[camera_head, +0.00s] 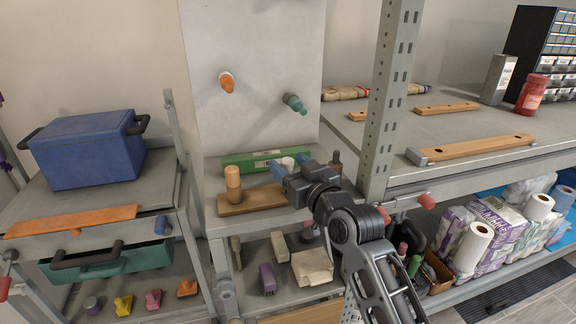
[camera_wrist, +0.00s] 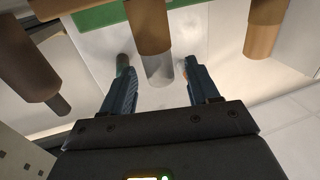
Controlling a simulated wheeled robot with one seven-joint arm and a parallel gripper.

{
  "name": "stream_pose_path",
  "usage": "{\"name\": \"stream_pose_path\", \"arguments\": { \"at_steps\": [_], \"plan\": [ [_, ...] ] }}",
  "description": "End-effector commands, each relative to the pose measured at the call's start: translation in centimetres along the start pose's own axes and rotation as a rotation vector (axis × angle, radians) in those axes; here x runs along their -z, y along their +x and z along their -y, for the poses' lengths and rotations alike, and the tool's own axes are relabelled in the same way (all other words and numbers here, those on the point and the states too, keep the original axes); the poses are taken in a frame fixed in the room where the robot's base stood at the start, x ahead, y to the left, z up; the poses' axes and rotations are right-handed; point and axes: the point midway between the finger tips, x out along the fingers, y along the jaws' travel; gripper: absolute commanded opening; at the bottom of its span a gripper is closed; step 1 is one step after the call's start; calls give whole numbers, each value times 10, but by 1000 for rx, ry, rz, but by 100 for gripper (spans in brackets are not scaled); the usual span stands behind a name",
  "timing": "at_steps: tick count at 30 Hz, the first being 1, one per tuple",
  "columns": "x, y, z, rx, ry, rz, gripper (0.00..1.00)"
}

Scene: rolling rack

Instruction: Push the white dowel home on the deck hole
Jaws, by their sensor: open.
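The white dowel (camera_head: 288,163) shows only as a pale top beside my gripper in the head view; its lower part is hidden. In the wrist view a dowel with a white end (camera_wrist: 159,70) and a tan-brown collar lies between my fingers. My gripper (camera_head: 277,172) is open around it, with a visible gap on each side in the wrist view (camera_wrist: 157,66). The wooden deck block (camera_head: 250,202) lies on the middle shelf below. The deck hole itself is hidden, so how deep the dowel sits cannot be told.
A tan dowel (camera_head: 233,182) stands on the block to the left, and a dark dowel (camera_head: 336,160) is to the right. A green strip (camera_head: 240,162) lies behind. Orange (camera_head: 227,83) and teal (camera_head: 294,103) pegs stick out of the back panel. A rack post (camera_head: 384,95) rises at right.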

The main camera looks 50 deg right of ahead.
Motion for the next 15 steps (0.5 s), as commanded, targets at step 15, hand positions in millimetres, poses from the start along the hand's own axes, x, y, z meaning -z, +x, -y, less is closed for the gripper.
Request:
{"name": "stream_pose_path", "arguments": {
  "at_steps": [15],
  "plan": [
    [-4, -65, 1, 3, -1, 3, 60]
  ]
}}
